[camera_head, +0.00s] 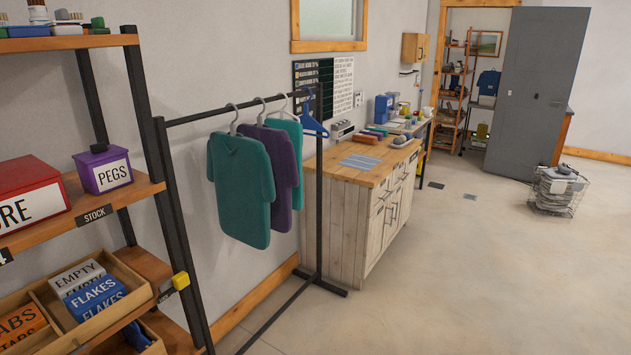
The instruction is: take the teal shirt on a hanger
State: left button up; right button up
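A dark teal shirt (241,185) hangs on a grey hanger (233,118) at the near end of the black clothes rail (245,105), left of centre. A purple shirt (282,165) on its own hanger hangs just behind it. A lighter teal shirt (291,130) on a white hanger hangs behind the purple one and is partly hidden by it. An empty blue hanger (312,122) hangs at the far end of the rail. Neither of my grippers shows in the head view.
A shelf with a red box (30,195), a purple PEGS box (103,169) and a wooden tray (128,280) stands close on the left. A wooden cabinet (340,225) stands beyond the rail. A wire basket (557,191) is on the floor far right; the floor (450,280) in front is clear.

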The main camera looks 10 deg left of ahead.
aim_at(239, 167)
jog(key=i+l+u, duration=0.1)
jog(key=i+u, duration=0.3)
jog(key=i+l+u, duration=0.4)
jog(key=i, duration=0.2)
jog(key=i+l+u, duration=0.4)
jog(key=i+j, duration=0.05)
jog(key=j, duration=0.05)
